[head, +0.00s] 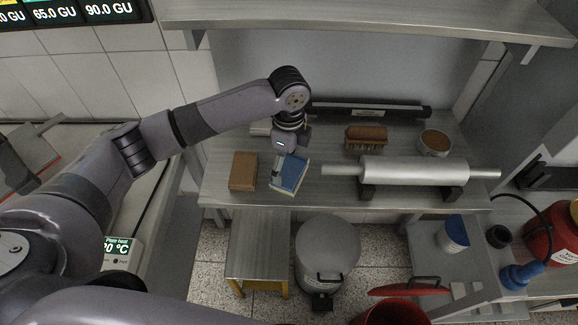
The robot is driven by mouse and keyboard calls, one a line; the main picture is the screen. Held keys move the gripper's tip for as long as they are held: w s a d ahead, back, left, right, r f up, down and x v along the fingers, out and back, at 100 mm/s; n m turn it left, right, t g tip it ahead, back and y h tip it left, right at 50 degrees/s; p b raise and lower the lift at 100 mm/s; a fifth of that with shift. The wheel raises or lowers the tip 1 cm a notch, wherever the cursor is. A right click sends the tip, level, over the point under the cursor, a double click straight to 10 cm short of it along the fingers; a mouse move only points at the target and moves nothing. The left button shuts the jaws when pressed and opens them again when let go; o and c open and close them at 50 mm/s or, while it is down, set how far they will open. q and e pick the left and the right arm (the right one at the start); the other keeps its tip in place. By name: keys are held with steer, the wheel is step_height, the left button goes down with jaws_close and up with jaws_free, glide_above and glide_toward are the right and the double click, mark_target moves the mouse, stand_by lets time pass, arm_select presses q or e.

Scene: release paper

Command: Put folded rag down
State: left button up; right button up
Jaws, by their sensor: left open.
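A blue and pale folded piece, which looks like the folded rag (292,173), lies at the front edge of the metal shelf table (220,193). My left gripper (279,176) reaches down from above at its left side. The gripper is open, and its fingers are small and partly hard to make out. I cannot tell whether they touch the rag. The right gripper is not in view.
A brown block (243,170) lies just left of the rag. A lidded bin (327,245) and a stool (258,245) stand below.

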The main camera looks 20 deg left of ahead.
mark_target(289, 169)
arm_select(q)
step_height(289, 169, up, 10)
steer(key=b, duration=0.2)
steer(key=shift+f, duration=0.15)
stand_by(0.4)
